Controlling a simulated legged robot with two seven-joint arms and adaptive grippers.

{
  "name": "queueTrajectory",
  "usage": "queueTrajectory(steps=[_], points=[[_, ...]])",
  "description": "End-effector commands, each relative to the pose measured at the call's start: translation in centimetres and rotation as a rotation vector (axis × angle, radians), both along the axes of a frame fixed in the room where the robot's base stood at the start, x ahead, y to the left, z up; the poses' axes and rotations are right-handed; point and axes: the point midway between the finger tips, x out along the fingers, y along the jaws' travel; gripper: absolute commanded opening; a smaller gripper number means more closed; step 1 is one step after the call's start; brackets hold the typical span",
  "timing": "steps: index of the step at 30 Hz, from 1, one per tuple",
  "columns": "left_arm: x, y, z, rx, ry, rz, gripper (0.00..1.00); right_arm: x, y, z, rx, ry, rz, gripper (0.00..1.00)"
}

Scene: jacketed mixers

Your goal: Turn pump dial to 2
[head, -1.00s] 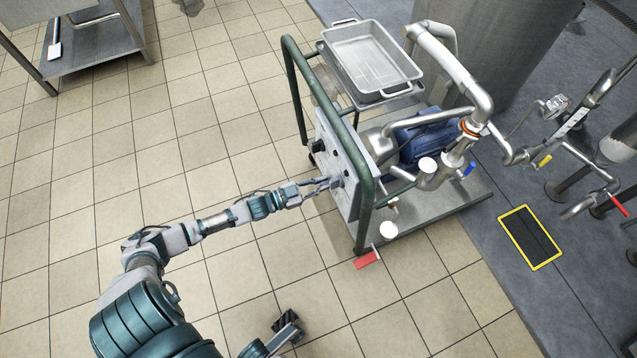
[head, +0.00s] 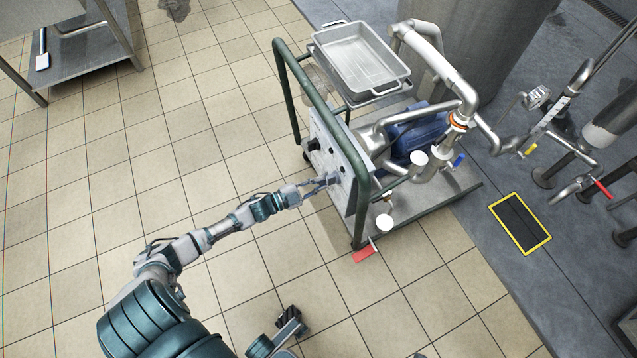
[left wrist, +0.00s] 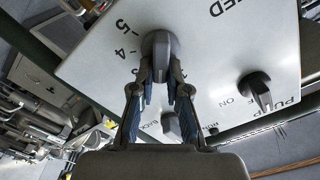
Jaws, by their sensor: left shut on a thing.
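The pump control panel (head: 332,160) is a pale plate on the side of a green-framed cart. My left gripper (head: 334,178) is at the panel. In the left wrist view, the left gripper (left wrist: 161,82) is shut on the grey speed dial (left wrist: 160,46). The dial's exact setting cannot be read. My right gripper (head: 291,318) is low at the bottom of the head view, away from the panel, its fingers too small to judge.
A dark pump knob (left wrist: 257,90) with "ON" beside it and another knob (left wrist: 171,124) are on the same panel. The cart carries a metal tray (head: 360,56), a blue motor (head: 415,130) and pipes. Tiled floor (head: 150,130) at left is clear.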

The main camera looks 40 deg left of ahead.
Motion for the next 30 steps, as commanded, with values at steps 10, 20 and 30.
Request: queueTrajectory(steps=[10, 20, 30], points=[[-0.3, 0.1, -0.6, 0.003, 0.012, 0.001, 0.24, 0.1, 0.0, -0.1, 0.001, 0.001, 0.000, 0.75], [-0.1, 0.0, -0.2, 0.001, 0.005, 0.000, 0.40, 0.2, 0.0, 0.0, 0.001, 0.000, -0.002, 0.75], [-4.7, 1.9, -0.5, 0.002, 0.011, 0.000, 0.40, -0.1, -0.1, 0.2, 0.001, -0.004, 0.000, 0.75]])
